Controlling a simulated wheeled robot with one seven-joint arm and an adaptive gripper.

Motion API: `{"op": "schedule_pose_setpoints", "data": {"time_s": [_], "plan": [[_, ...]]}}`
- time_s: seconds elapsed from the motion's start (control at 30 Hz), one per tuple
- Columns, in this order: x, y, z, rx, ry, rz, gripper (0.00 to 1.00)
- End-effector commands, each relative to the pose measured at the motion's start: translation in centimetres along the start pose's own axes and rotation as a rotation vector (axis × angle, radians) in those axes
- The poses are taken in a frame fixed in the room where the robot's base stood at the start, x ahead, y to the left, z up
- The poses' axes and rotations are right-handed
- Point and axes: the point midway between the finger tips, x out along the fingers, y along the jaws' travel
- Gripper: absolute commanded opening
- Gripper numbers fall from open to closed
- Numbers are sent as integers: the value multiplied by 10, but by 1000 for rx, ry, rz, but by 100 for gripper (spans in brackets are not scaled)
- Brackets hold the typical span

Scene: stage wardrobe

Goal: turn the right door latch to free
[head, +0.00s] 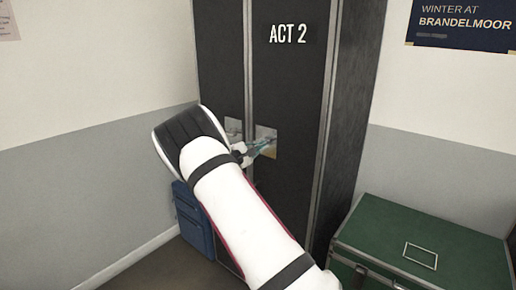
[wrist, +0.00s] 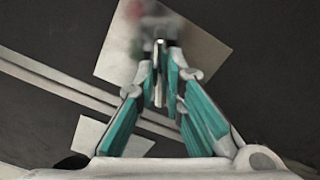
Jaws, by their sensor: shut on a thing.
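The right door (head: 290,90) of the black wardrobe bears the label "ACT 2" and is closed. Its latch plate (head: 266,150) is a pale metal square, seen also in the wrist view (wrist: 199,58). My gripper (head: 269,146) is at this plate, and in the wrist view its teal fingers (wrist: 160,55) come together in front of it. They are shut on the right door latch (wrist: 159,85), a small metal piece that shows between the fingertips. Blurred red and green patches show on the plate.
A second plate (head: 233,130) sits on the left door, partly behind my arm. A green trunk (head: 430,235) stands on the right and a blue case (head: 194,217) at the lower left. A grey wall lies left of the wardrobe.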

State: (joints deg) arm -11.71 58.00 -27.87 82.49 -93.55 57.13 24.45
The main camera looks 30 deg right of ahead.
Motion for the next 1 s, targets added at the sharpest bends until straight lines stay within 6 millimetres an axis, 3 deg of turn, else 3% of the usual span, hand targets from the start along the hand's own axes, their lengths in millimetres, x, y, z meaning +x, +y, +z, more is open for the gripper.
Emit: {"op": "schedule_pose_setpoints", "data": {"time_s": [1.0], "plan": [[4,2,5,-909,-10,-2,0]]}}
